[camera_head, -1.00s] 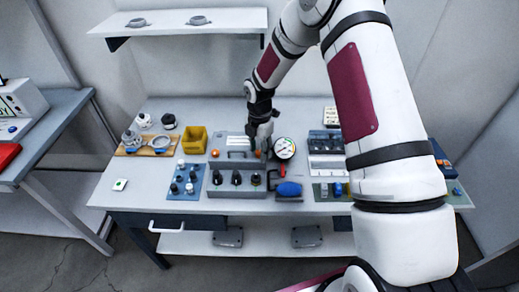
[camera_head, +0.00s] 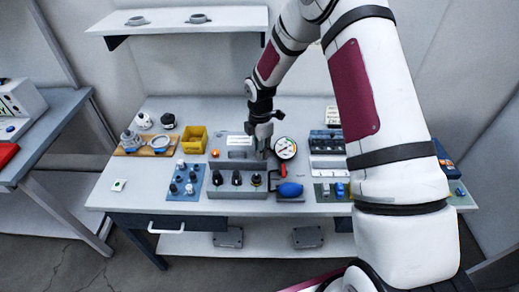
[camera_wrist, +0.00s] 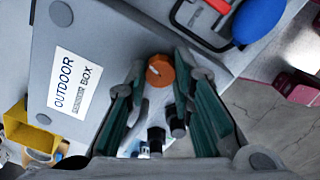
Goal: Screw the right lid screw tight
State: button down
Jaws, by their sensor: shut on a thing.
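The grey sensor box (camera_head: 226,153) stands near the middle of the bench, with a white label on its lid reading "OUTDOOR" and "BOX" in the wrist view (camera_wrist: 118,30). The right lid screw (camera_wrist: 159,70) is an orange knob with a pale mark on top, at the lid's end. My gripper (camera_wrist: 160,72) points down over it, its teal fingers on either side and shut on it. In the head view my gripper (camera_head: 262,150) hides most of this screw. The other orange screw (camera_head: 214,152) sits at the lid's left end.
A round gauge (camera_head: 285,147) with a blue bulb (camera_head: 290,189) lies close on the right. Black-knobbed parts (camera_head: 237,178) stand in front of the box. A yellow bin (camera_head: 194,139) is on the left. The front left of the bench is mostly clear.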

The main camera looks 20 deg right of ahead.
jog(key=m+b, duration=0.1)
jog(key=m, duration=0.3)
jog(key=shift+m, duration=0.3)
jog(key=m, duration=0.3)
jog(key=shift+m+b, duration=0.3)
jog(key=shift+b, duration=0.1)
jog(key=m+b, duration=0.1)
jog(key=m, duration=0.3)
jog(key=shift+m, duration=0.3)
jog(key=m, duration=0.4)
jog(key=shift+m+b, duration=0.3)
jog(key=m, duration=0.3)
jog(key=m+b, duration=0.1)
jog(key=m, duration=0.7)
jog(key=shift+m, duration=2.2)
